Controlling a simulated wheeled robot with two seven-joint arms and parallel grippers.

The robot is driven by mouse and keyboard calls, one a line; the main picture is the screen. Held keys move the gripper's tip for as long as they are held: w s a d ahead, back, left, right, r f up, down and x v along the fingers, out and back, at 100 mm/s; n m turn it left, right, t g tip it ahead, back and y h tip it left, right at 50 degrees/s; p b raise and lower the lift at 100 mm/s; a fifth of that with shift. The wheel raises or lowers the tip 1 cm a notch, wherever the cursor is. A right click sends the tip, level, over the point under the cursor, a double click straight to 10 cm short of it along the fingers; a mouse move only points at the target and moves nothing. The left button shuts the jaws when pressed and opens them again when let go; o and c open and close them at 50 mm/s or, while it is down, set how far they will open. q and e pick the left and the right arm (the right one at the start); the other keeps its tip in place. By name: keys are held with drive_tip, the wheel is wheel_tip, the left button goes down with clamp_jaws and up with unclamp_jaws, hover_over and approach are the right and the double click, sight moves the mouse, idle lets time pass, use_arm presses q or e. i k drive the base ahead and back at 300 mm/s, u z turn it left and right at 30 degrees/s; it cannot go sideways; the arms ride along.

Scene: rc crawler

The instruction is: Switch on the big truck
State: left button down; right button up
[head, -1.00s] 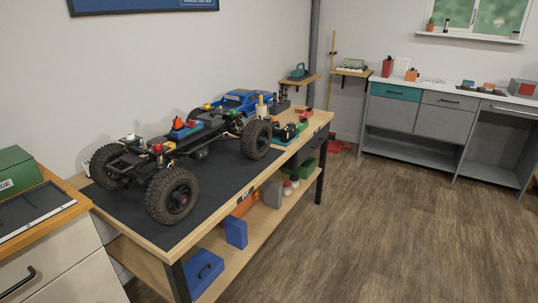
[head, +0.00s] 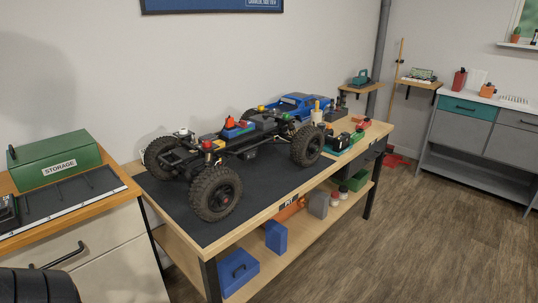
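The big truck (head: 236,158) is a bare black crawler chassis with large knobby tyres, standing upright on the dark mat (head: 262,199) of the workbench. Red, blue, yellow and white parts sit on top of it; I cannot make out which is a switch. A blue truck body (head: 299,106) sits behind it, towards the far end of the bench. Neither of my grippers shows in the head view. A dark rounded shape at the bottom left corner may be part of me.
A green STORAGE box (head: 56,158) stands on the wooden-topped cabinet (head: 125,186) at left. The bench's lower shelf (head: 272,272) holds blue cases and other items. A grey counter (head: 480,125) stands at the far right. The wooden floor (head: 415,235) right of the bench is clear.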

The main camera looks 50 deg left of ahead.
sight(250, 155)
drive_tip(key=i, duration=0.45)
drive_tip(key=u, duration=0.85)
